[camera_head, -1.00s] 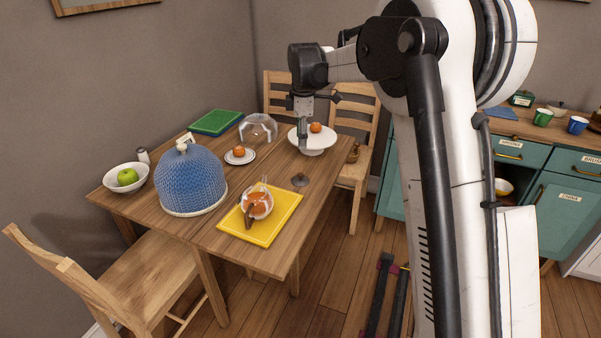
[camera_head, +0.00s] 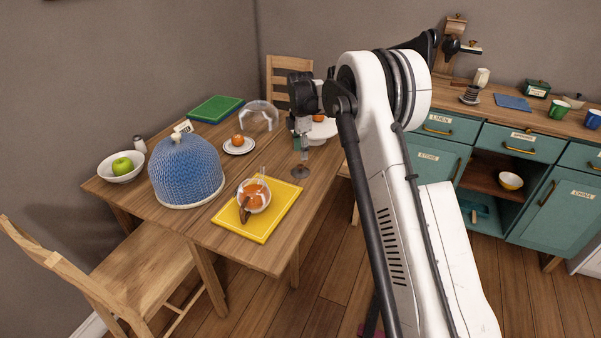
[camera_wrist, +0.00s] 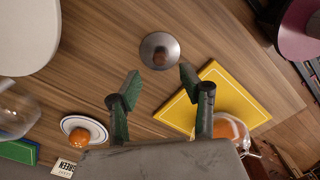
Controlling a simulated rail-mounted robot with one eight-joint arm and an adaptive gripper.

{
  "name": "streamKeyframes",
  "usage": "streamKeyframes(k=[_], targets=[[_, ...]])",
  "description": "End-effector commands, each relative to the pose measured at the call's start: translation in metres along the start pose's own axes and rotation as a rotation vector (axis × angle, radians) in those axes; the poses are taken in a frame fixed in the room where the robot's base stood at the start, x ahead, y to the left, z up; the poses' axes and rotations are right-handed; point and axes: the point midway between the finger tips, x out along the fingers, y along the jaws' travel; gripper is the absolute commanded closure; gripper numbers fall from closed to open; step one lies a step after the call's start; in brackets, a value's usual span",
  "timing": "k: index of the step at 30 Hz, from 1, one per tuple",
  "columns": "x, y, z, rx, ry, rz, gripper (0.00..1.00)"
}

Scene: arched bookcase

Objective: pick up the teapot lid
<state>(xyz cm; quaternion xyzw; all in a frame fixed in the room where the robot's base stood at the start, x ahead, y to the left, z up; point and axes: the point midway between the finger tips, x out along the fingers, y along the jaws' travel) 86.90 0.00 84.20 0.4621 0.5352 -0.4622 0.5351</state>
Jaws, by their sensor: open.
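My gripper (camera_head: 303,153) is above the table close to the lid, pointing down. In the wrist view my gripper (camera_wrist: 160,76) has its two green-and-black fingers apart with nothing between them. The lid appears just beyond the fingertips; the exact height gap is hard to tell. The glass teapot (camera_head: 255,197), with orange contents, sits on the yellow board (camera_head: 285,205).
A white cake stand (camera_head: 325,131) is behind my gripper, partly hidden by my arm. A glass dome (camera_head: 262,115), a saucer with an orange fruit (camera_head: 238,140) and a blue domed cover (camera_head: 187,170) stand to the left. Bare wood surrounds the lid.

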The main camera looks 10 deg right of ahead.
Motion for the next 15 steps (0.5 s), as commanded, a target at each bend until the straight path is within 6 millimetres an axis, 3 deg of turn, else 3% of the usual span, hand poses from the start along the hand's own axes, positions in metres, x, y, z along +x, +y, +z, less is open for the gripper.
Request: streamKeyframes(k=[11, 15], targets=[[0.026, 0.000, 0.000, 0.001, 0.000, 0.000, 0.60], [0.043, 0.000, -0.001, 0.001, 0.000, 0.000, 0.60]])
